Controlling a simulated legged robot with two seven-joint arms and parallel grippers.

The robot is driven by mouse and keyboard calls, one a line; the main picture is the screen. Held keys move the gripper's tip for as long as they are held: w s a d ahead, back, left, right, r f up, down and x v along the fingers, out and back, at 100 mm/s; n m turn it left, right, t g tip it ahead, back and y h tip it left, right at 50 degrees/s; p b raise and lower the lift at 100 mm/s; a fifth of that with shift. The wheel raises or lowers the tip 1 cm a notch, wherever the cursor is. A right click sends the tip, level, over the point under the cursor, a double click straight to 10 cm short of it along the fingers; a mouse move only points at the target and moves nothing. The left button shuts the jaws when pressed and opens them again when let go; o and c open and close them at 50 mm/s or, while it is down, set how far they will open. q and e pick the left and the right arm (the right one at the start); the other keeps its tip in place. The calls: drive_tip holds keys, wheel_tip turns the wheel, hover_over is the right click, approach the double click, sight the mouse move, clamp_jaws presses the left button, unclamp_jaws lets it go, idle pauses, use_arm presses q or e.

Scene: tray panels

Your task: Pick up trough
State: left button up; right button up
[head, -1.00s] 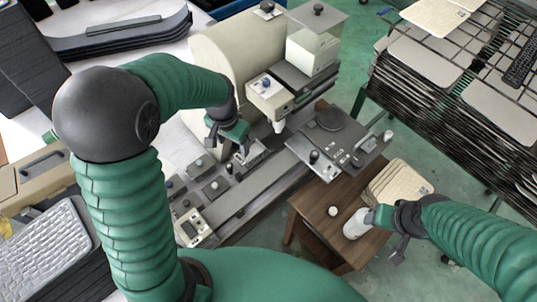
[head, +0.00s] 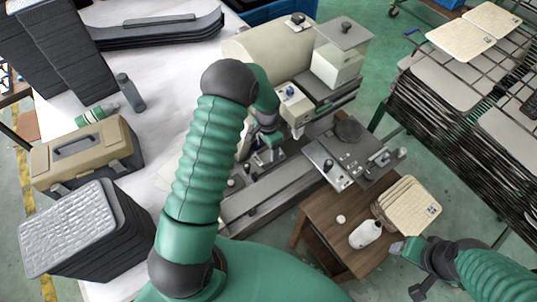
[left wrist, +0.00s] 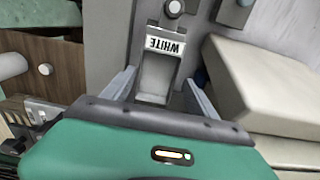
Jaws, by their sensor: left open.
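The trough (left wrist: 158,78) is a small grey tray with a white label reading "WHITE". In the left wrist view it lies between the two fingers of my left gripper (left wrist: 160,92). The fingers are open, one on each side of it; I cannot tell whether they touch it. In the head view my left gripper (head: 266,158) is low over the grey machine bed, and it and the arm mostly hide the trough. My right gripper (head: 407,268) is open and empty beside the wooden stand (head: 318,212), apart from the white bottle (head: 366,234).
The cream machine (head: 262,48) rises behind the left gripper. A panel with knobs (head: 335,168) stands to its right. Stacked tan pads (head: 410,205) and the bottle are on the stand. A toolbox (head: 82,150) and dark trays (head: 85,225) sit on the white table at left.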

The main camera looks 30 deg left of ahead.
sight(268, 158)
use_arm(q)
drive_tip(key=shift+s+d+f+p, duration=0.15)
drive_tip(key=shift+f+p, duration=0.15)
drive_tip(key=shift+f, duration=0.7)
drive_tip(key=shift+w+d+f+p, duration=0.15)
drive_tip(key=shift+f+p, duration=0.1)
drive_tip(key=shift+f, duration=0.7)
drive_tip(key=shift+s+a, duration=0.2)
drive_tip(key=shift+a, duration=0.05)
drive_tip(key=c, duration=1.3)
drive_tip(key=shift+w+d, duration=0.1)
drive_tip(key=shift+d, duration=0.05)
drive_tip(key=shift+c, duration=0.8)
drive_tip(key=shift+r, duration=0.1)
